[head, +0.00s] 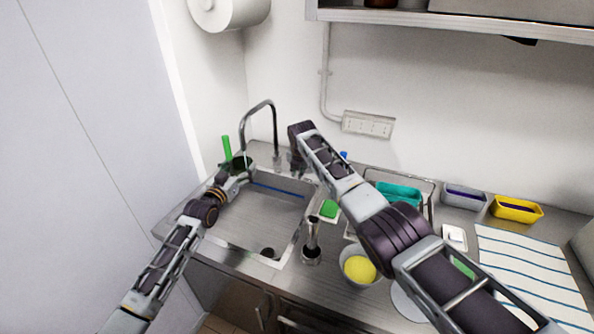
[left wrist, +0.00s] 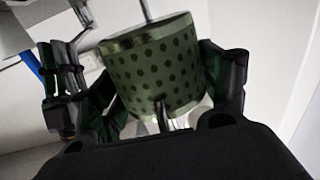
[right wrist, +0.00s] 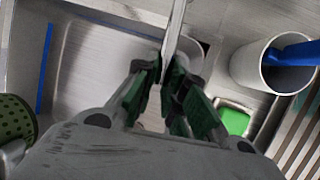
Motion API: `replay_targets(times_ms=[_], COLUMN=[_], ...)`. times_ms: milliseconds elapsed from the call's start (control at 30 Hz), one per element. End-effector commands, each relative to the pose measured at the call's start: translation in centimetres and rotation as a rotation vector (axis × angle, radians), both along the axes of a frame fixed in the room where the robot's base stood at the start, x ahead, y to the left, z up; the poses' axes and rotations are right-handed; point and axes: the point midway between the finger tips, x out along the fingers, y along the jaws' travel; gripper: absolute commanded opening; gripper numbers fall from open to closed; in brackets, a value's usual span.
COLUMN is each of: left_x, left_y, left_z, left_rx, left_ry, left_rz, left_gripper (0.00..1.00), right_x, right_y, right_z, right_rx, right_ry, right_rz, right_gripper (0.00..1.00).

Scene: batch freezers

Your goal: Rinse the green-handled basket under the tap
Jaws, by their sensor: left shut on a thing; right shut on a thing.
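The basket (left wrist: 152,65), a perforated metal cup, sits between the fingers of my left gripper (left wrist: 165,90) in the left wrist view. In the head view its green handle (head: 227,147) stands up at the sink's back left, and my left gripper (head: 240,170) is beside it. The basket also shows at the left edge of the right wrist view (right wrist: 14,118). The curved tap (head: 262,103) rises behind the sink (head: 262,215), its spout above the basket. My right gripper (right wrist: 166,88) is shut on a thin metal part of the tap (right wrist: 174,28). Whether water runs is unclear.
Right of the sink are a green sponge (head: 329,208), a steel stick blender (head: 312,240), a bowl with yellow contents (head: 360,268) and a teal tub (head: 398,192). A white cup with a blue tool (right wrist: 258,68) stands close to my right gripper. The sink's middle is clear.

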Motion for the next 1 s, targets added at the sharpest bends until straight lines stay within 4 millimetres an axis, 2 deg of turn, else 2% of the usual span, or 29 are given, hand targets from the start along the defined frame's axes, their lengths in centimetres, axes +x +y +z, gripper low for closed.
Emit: replay_targets(times_ms=[400,800,833,1000], left_x=[0.0,0.0,0.0,0.0], left_y=[0.0,0.0,0.0,0.0], left_z=[0.1,0.1,0.1,0.1], left_rx=[0.000,0.000,0.000,0.000], left_ry=[-0.001,-0.001,-0.001,-0.001], left_rz=[0.000,0.000,0.000,0.000], left_gripper=[0.50,0.50,0.50,0.50], right_x=[-0.1,-0.2,-0.2,-0.2], right_y=[-1.6,-1.8,-1.8,-1.7], right_z=[0.3,0.3,0.3,0.2], right_rx=[-0.003,-0.004,-0.004,-0.003], right_ry=[-0.010,-0.010,-0.010,-0.008], right_rz=[0.087,0.099,0.099,0.099], right_gripper=[0.00,0.00,0.15,0.35])
